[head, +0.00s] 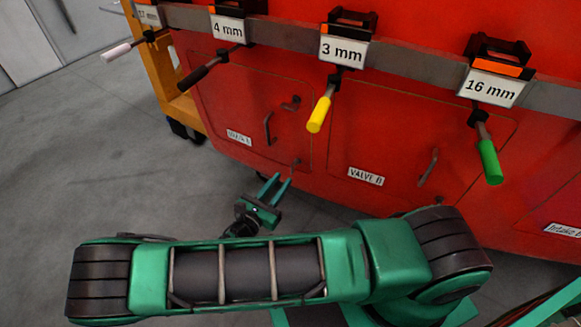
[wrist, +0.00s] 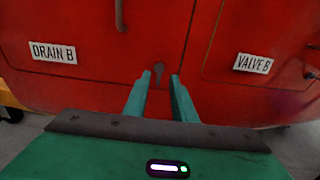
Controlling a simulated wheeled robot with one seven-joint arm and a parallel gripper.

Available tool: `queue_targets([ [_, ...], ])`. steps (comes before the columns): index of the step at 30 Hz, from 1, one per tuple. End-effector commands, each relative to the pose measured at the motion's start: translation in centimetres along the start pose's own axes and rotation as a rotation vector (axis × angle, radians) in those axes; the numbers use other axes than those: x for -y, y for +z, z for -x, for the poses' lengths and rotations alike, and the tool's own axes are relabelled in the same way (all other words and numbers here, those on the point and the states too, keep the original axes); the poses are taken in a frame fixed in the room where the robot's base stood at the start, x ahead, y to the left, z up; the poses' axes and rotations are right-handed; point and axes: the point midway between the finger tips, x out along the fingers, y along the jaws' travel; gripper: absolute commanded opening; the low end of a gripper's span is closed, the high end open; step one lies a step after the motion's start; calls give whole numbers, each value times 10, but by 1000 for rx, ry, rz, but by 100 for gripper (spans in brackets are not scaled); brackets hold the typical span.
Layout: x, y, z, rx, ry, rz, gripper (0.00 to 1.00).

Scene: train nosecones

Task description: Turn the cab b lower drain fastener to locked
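The Drain B hatch (head: 240,100) is a red panel on the red cab side, with its label (wrist: 53,53) at left in the wrist view. Its lower fastener (wrist: 159,72) is a small dark piece near the panel's lower right edge; it also shows in the head view (head: 296,163). My gripper (head: 279,181) is green, open and empty, just below and in front of that fastener. In the wrist view its fingertips (wrist: 160,77) stand either side of the fastener; I cannot tell whether they touch it. The head view shows an upper fastener (head: 291,103).
A dark handle (head: 267,128) sits on the Drain B hatch. The Valve B hatch (head: 385,130) with its own handle lies to the right. Above runs a grey rail with size-labelled clamps and hanging handles, yellow (head: 319,114) and green (head: 489,161). Grey floor is open at left.

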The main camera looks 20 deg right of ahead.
Motion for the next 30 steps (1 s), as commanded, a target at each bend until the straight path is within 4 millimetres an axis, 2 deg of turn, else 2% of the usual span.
queue_targets([
  [6, 1, 0, -41, 1, -3, 2, 24],
  [12, 1, 0, -69, 0, -2, 2, 24],
  [18, 1, 0, -82, 0, -1, 1, 24],
  [27, 0, 0, -83, 0, 0, 1, 24],
  [30, 0, 0, -83, 0, 0, 1, 0],
])
